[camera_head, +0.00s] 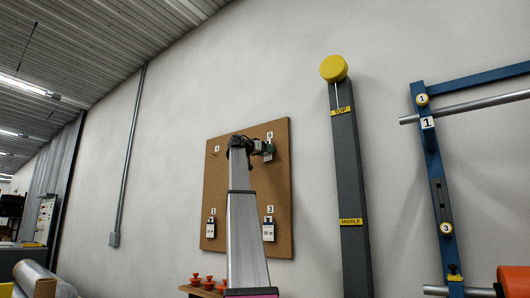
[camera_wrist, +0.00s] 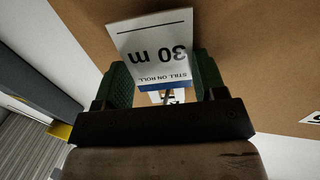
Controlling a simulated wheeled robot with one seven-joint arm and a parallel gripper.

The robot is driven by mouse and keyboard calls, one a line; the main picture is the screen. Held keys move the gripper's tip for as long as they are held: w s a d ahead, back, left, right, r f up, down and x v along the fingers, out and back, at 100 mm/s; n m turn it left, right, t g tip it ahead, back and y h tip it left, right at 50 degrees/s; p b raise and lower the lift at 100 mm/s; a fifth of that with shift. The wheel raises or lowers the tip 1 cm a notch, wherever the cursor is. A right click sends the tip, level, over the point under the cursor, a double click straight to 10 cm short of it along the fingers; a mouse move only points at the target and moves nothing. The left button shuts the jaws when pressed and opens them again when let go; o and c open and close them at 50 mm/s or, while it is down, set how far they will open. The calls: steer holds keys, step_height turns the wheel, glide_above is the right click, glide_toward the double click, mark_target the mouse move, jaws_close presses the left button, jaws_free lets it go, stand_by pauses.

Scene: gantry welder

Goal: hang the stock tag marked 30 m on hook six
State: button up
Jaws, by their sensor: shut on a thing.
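In the head view my gripper (camera_head: 262,148) is at the upper right of the brown board (camera_head: 240,190), just below the label 6 (camera_head: 270,134). A small part of a white label and a thin metal piece show below the tag in the wrist view. Whether the tag is on the hook cannot be told.
A tag hangs under label 1 (camera_head: 210,231) at the lower left, and another under label 3 (camera_head: 268,231) at the lower right. Label 4 (camera_head: 217,149) marks the upper left. A dark post (camera_head: 349,180) and a blue frame (camera_head: 433,165) stand to the right.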

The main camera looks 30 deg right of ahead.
steer(key=o, duration=1.1)
